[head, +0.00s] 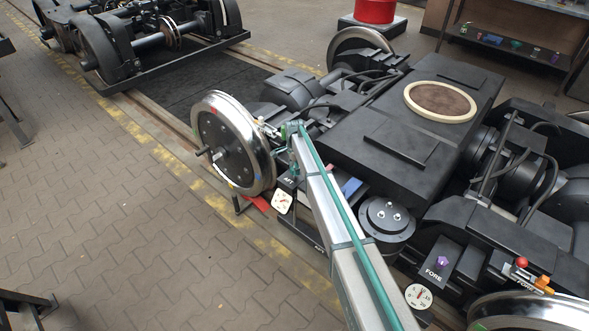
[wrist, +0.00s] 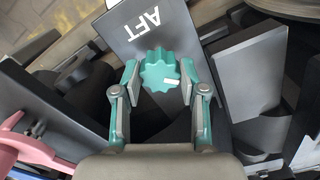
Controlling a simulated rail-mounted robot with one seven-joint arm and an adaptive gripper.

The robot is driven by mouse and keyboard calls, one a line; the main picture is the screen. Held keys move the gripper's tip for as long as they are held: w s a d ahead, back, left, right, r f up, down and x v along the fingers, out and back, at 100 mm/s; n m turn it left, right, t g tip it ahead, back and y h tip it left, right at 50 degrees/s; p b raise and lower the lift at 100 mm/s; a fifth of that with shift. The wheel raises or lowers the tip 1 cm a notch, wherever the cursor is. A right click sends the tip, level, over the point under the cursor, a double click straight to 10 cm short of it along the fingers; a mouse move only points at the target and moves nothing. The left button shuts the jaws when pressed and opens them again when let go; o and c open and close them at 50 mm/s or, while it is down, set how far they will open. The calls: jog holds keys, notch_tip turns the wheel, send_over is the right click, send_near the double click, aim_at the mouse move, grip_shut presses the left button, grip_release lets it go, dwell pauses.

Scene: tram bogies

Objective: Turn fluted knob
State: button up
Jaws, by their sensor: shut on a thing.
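A teal fluted knob (wrist: 160,71) with a white mark on its face sits on a dark panel marked AFT (wrist: 125,22) in the wrist view. My gripper (wrist: 159,82) has one finger on each side of the knob and is shut on it. In the head view my gripper (head: 284,152) is at the AFT box, beside the near wheel. The knob cannot be made out there. A round white dial (head: 282,201) with a pointer is on the AFT box.
The near wheel (head: 233,142) stands just left of my gripper. A FORE box (head: 435,277) with a purple knob (head: 442,261) and a dial (head: 418,297) is at the lower right. A pink part (wrist: 25,150) lies at the lower left of the wrist view. The paved floor at left is clear.

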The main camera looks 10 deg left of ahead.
jog(key=n+b, duration=0.1)
jog(key=n, duration=1.2)
jog(key=shift+n+b, duration=0.3)
jog(key=shift+b, duration=0.1)
jog(key=n, duration=1.2)
jog(key=shift+n+b, duration=0.3)
jog(key=o, duration=1.1)
jog(key=shift+o, duration=0.2)
jog(key=shift+r, duration=0.1)
